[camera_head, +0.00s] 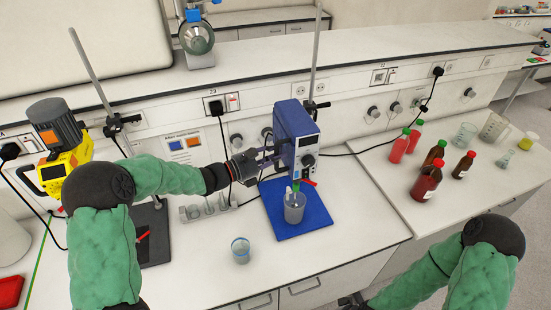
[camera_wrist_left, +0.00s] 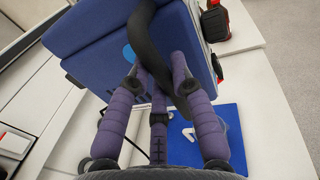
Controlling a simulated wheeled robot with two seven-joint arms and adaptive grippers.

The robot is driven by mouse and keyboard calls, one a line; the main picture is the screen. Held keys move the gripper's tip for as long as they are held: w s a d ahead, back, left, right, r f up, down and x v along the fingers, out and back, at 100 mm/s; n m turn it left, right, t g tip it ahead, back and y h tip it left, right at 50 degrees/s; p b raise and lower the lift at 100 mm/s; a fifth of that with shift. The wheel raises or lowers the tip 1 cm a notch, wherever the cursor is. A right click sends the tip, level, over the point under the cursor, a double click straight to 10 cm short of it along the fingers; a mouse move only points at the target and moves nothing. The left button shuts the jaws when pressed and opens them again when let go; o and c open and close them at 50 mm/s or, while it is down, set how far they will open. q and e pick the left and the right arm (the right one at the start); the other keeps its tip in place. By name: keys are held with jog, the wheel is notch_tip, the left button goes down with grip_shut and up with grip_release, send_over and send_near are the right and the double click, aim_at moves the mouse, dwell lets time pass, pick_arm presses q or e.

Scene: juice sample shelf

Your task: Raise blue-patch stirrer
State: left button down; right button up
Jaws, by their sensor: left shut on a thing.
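The blue-patch stirrer (camera_head: 297,125) is a blue box on an upright metal rod above a blue base plate (camera_head: 318,215). In the left wrist view its blue housing (camera_wrist_left: 95,45) fills the upper left, with a round lighter-blue patch partly hidden by a black curved handle (camera_wrist_left: 146,40). My left gripper (camera_head: 270,156) reaches it from the left. Its purple fingers (camera_wrist_left: 160,85) are closed around the black handle. A grey beaker (camera_head: 294,214) stands on the plate beneath the stirrer, with a green part at its mouth.
A yellow stirrer (camera_head: 66,150) stands at the left on its own rod. A small glass beaker (camera_head: 241,250) stands on the front bench. Red and brown bottles (camera_head: 427,183) and glassware (camera_head: 465,135) stand at the right. A raised ledge runs behind.

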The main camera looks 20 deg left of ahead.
pick_arm(q)
notch_tip(320, 180, up, 12)
jog(key=p, duration=0.4)
jog(key=shift+r, duration=0.1)
jog(key=shift+w+a+r+p, duration=0.1)
jog(key=shift+r+p, duration=0.25)
jog(key=shift+p, duration=0.05)
jog(key=shift+r, duration=0.2)
jog(key=c, duration=1.3)
grip_release()
jog(key=shift+o, duration=1.1)
jog(key=shift+f, duration=0.15)
jog(key=shift+f, duration=0.1)
jog(key=v, duration=1.2)
